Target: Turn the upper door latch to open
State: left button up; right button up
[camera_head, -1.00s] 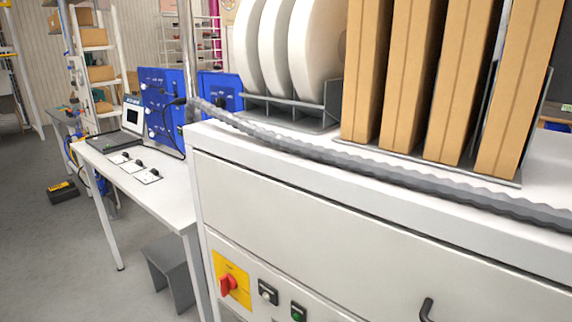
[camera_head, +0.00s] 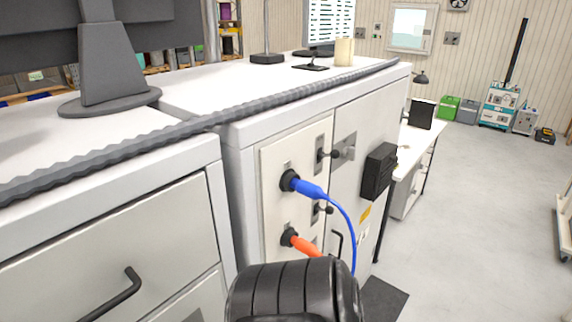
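The upper door latch (camera_head: 325,154) is a small dark handle on a plate near the top right of a pale cabinet door (camera_head: 272,165). It reaches across toward a grey plate (camera_head: 345,150) on the neighbouring panel. A similar lower latch (camera_head: 322,209) sits below it, partly behind a blue cable. The door looks shut. A black, rounded, ribbed part at the bottom centre looks like my own arm and covers the lower door area. No gripper fingers show, and nothing touches the upper latch.
A blue plug (camera_head: 304,187) with its cable and an orange plug (camera_head: 301,244) stick out from the door. A black box (camera_head: 379,171) juts out farther right. A grey corrugated hose (camera_head: 150,134) lies along the cabinet tops. Open floor (camera_head: 480,200) is at the right.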

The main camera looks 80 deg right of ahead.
aim_at(349, 152)
jog(key=z, duration=3.25)
